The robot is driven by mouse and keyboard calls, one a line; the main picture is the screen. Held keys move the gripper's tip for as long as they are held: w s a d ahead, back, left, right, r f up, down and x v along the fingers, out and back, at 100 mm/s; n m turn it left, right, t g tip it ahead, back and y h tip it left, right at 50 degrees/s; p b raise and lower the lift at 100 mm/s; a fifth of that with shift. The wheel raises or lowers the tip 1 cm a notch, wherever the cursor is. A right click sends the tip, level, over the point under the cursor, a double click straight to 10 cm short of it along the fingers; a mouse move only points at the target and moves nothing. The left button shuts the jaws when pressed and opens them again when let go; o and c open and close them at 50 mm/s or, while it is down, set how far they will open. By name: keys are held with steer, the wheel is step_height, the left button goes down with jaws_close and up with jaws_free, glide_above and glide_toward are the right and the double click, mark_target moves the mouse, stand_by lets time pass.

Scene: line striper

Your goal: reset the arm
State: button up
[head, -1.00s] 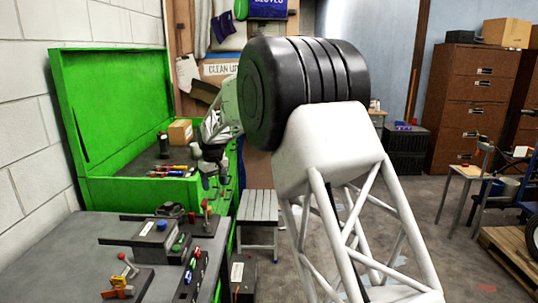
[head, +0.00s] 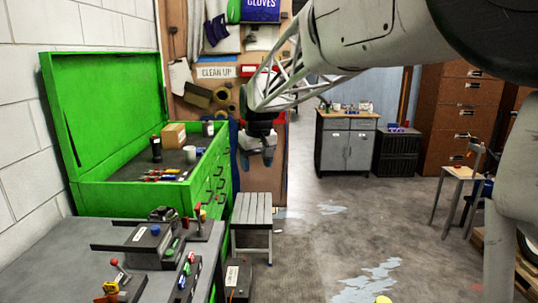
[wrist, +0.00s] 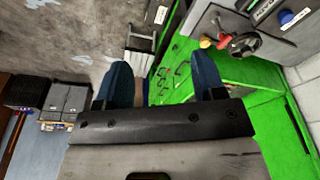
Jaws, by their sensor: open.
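My gripper (head: 262,155) hangs from my white lattice arm near the middle of the head view, in front of the tool board and to the right of the green tool chest (head: 60,110). In the wrist view my gripper (wrist: 165,85) shows two blue fingers spread well apart. Nothing is between them, and only the chest and floor show beyond. The fingers are clear of the chest and the grey stool (head: 252,210).
A grey workbench (head: 60,240) with a control panel (head: 150,240) of knobs and levers stands at front left. A grey cabinet (head: 345,145) and brown drawers (head: 465,110) stand at the back. The floor (head: 330,240) in the middle is mostly open.

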steer(key=s+d+r+m+t, duration=0.1)
steer(key=s+d, duration=0.5)
steer(key=s, duration=0.4)
steer(key=s+d+r+m+t, duration=0.1)
steer(key=s+d+r+m, duration=0.1)
steer(key=s+d, duration=0.65)
steer(key=s+d+r+m+t, duration=0.1)
steer(key=s+d, duration=0.3)
steer(key=s, duration=0.9)
steer(key=shift+s+d+f+m, duration=0.4)
steer(key=shift+s+d+f, duration=0.7)
steer(key=shift+s, duration=2)
steer(key=shift+s+d+f+m, duration=0.45)
steer(key=shift+s+f, duration=1.1)
steer(key=shift+s, duration=1.5)
step_height(320, 180, down, 9)
steer(key=w+g+h, duration=0.1)
steer(key=g, duration=0.1)
steer(key=shift+w+d, duration=0.2)
steer(key=shift+d, duration=0.05)
steer(key=shift+r, duration=0.1)
